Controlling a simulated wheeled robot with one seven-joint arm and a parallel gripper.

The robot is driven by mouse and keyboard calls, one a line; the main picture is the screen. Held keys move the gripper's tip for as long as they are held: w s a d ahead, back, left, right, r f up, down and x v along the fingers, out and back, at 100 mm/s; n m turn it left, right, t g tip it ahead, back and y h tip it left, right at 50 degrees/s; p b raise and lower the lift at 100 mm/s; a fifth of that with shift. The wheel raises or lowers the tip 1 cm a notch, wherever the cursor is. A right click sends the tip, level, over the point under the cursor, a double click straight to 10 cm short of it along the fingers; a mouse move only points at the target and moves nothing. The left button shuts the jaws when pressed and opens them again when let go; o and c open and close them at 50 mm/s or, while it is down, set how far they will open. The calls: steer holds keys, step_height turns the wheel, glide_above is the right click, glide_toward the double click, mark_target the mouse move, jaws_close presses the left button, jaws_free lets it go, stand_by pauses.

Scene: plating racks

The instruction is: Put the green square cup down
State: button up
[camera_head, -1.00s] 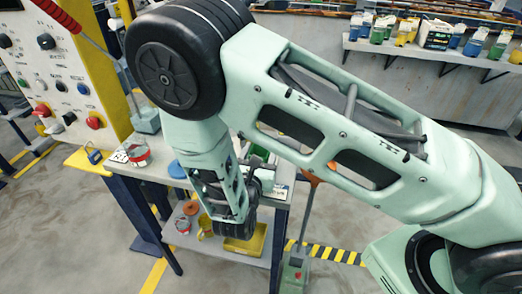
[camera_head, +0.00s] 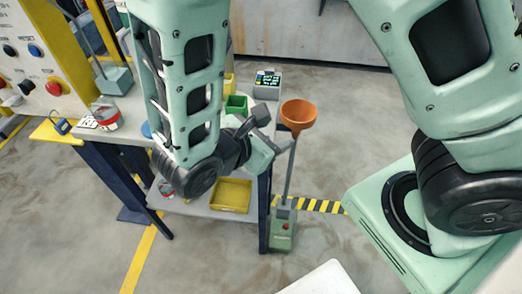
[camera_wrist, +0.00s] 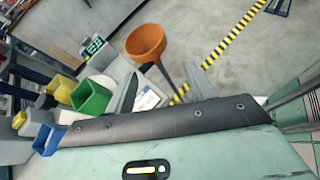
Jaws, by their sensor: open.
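The green square cup (camera_head: 236,105) stands on the upper shelf of the rack table, near its right end. In the wrist view the green cup (camera_wrist: 91,98) is left of my fingers, outside the space between them. My gripper (camera_head: 268,132) is open and empty at the right edge of the table, to the right of the cup. In the wrist view my gripper (camera_wrist: 158,92) shows its two grey fingers spread apart, with a white label card (camera_wrist: 147,99) seen beyond them. My forearm hides part of the shelf in the head view.
An orange funnel (camera_head: 298,113) on a stand is just right of my gripper. A yellow cup (camera_wrist: 61,90) and a blue cup (camera_wrist: 47,139) stand by the green one. A yellow tray (camera_head: 231,195) lies on the lower shelf. A control panel is at left.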

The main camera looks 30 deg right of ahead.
steer(key=s+a+r+m+g+y, duration=0.4)
steer(key=s+a+r+m+y, duration=0.3)
steer(key=s+m+y, duration=0.3)
steer(key=shift+r+m+g+y, duration=0.25)
steer(key=shift+m+g+y, duration=0.05)
steer(key=shift+m+y, duration=1)
